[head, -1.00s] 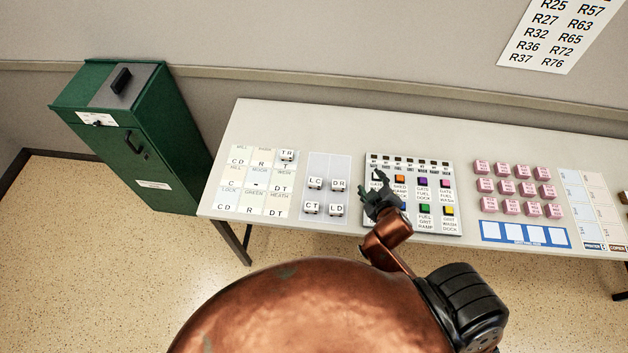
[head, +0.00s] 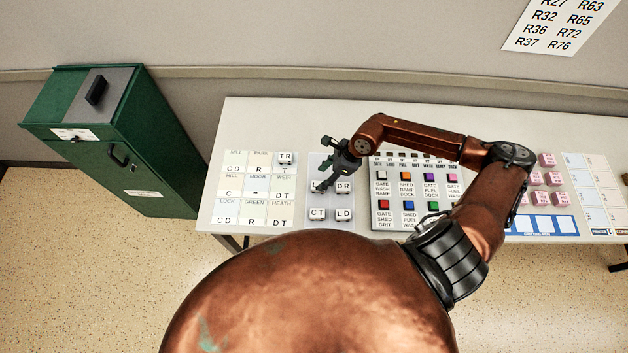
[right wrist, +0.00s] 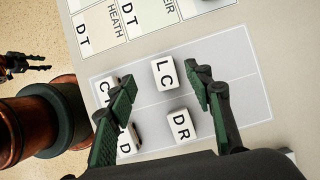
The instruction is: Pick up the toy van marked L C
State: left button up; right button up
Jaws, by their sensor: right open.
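The toy van marked L C (right wrist: 166,74) is a small white block with black letters on a grey two-column mat (right wrist: 235,65). My right gripper (right wrist: 160,76) is open above it, with one finger on each side of the van in the right wrist view. I cannot tell the height gap. In the head view my right gripper (head: 328,178) covers most of the van. Vans marked D R (right wrist: 181,125), C T (head: 317,214) and L D (head: 344,215) stand close by on the mat. A dark gripper, seemingly my left (right wrist: 22,65), shows small at the left edge of the right wrist view.
A lettered chart (head: 230,188) with a T R van (head: 285,158) lies left of the mat. A panel of coloured blocks (head: 398,222) lies right, under my right arm. Pink blocks (head: 540,198) are farther right. A green cabinet (head: 150,175) stands left of the table.

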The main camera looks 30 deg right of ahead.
jog(key=shift+d+f+h, duration=0.4)
jog(key=shift+d+f, duration=0.3)
jog(key=shift+d, duration=0.2)
jog(key=x, duration=0.4)
jog(key=a+p+x, duration=0.1)
jog(key=x, duration=0.2)
jog(key=shift+s+r, duration=0.15)
jog(key=shift+s, duration=0.2)
jog(key=c, duration=1.2)
jog(key=shift+r, duration=0.15)
